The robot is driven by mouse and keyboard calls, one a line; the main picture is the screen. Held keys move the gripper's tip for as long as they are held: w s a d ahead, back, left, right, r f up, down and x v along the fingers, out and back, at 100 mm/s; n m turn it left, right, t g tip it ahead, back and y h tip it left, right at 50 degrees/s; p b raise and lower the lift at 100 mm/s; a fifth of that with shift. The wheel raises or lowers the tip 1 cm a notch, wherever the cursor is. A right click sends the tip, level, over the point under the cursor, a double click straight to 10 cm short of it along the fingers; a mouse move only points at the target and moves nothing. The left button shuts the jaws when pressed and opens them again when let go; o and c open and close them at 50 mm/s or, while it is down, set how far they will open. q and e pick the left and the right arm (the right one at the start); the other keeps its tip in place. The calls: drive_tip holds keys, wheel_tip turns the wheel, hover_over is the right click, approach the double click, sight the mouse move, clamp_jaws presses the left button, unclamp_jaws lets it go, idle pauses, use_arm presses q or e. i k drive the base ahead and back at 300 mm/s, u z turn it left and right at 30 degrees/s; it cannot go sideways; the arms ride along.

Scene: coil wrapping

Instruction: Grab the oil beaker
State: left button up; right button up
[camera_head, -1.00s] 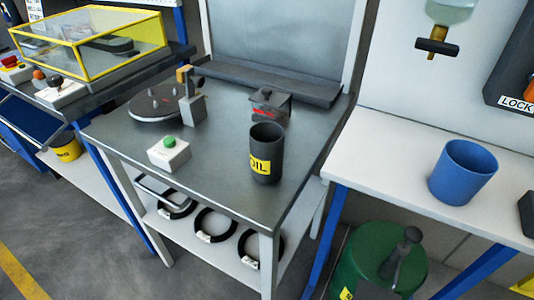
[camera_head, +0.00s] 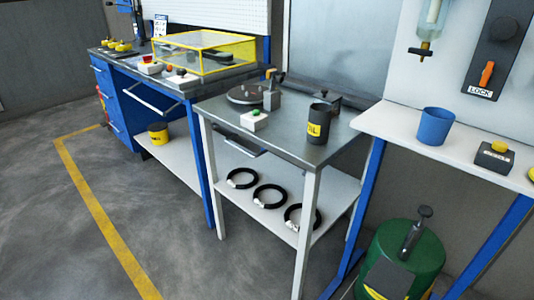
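The oil beaker (camera_head: 318,124) is a dark grey open cup with a yellow OIL label. It stands upright on the grey top of the middle table (camera_head: 290,150), near its right side. Neither of my grippers shows in the head view.
A coil-wrapping turntable (camera_head: 250,95) and a white box with a green button (camera_head: 254,121) share the tabletop. Black coils (camera_head: 270,196) lie on the lower shelf. A blue cup (camera_head: 435,126) stands on the right bench; a green drum (camera_head: 405,255) is below. Floor at left is clear.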

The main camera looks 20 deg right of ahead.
sight(319, 118)
drive_tip(key=z, duration=0.45)
drive_tip(key=i, duration=0.45)
drive_tip(key=z, duration=0.55)
